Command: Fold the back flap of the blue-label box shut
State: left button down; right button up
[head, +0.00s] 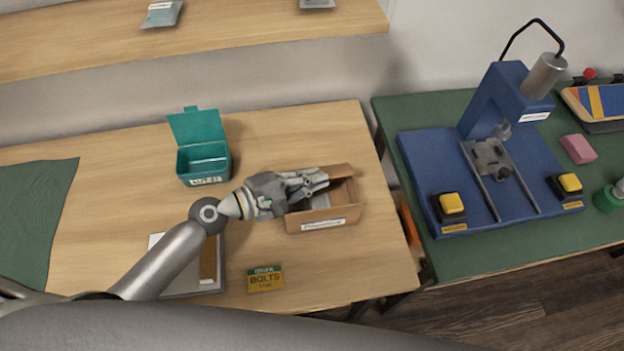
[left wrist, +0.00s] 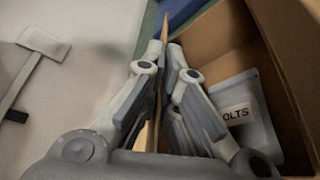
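The open cardboard box (head: 322,220) stands near the right end of the wooden table, with a white label with bluish print on its front. Its back flap (head: 340,171) stands raised along the far edge. My left gripper (head: 318,182) reaches over the box from the left. In the left wrist view its fingers (left wrist: 162,75) lie close on both sides of a thin cardboard flap (left wrist: 164,28), seen edge-on, and appear closed on it. A grey pouch (left wrist: 245,115) with lettering ending in "OLTS" lies inside the box. My right gripper is in neither view.
An open teal bin (head: 203,160) stands at the back left. A yellow-green bolts card (head: 265,279) lies in front of the box. A blue press (head: 490,150) stands on the green table to the right, across a gap.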

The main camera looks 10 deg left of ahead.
pick_arm(q)
jog(key=c, duration=1.7)
grip_release()
jog(key=v, duration=1.2)
jog(key=shift+c, duration=0.5)
